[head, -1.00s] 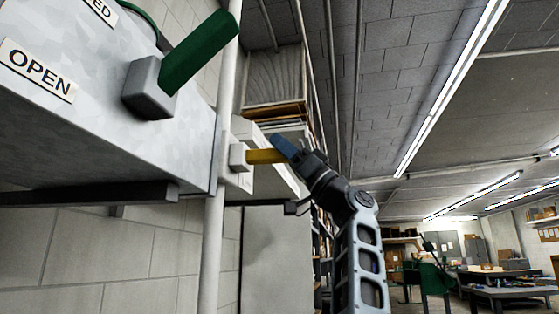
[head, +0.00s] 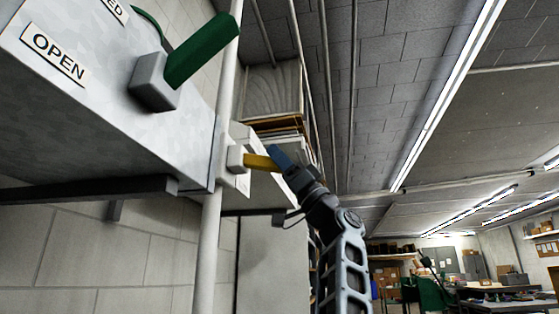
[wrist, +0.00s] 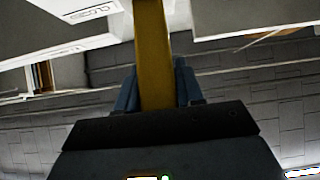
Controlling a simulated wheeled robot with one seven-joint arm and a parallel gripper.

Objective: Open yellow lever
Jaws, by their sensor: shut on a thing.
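The yellow lever (head: 258,161) sticks out to the right from a pale block on a white box (head: 240,140) beside the vertical pipe. It points nearly level, tilted slightly down toward its free end. My gripper (head: 278,156) has blue fingers and is shut on the lever's outer end. In the wrist view the yellow lever (wrist: 152,55) runs up from between the blue fingers, one on each side. The fingertips' contact is partly hidden behind the lever.
A large grey duct box (head: 110,90) with a green lever (head: 202,50) and an OPEN label (head: 53,54) is at upper left. A vertical pipe (head: 208,250) stands left of the yellow lever. Shelves with boards (head: 275,100) are behind. Open room lies to the right.

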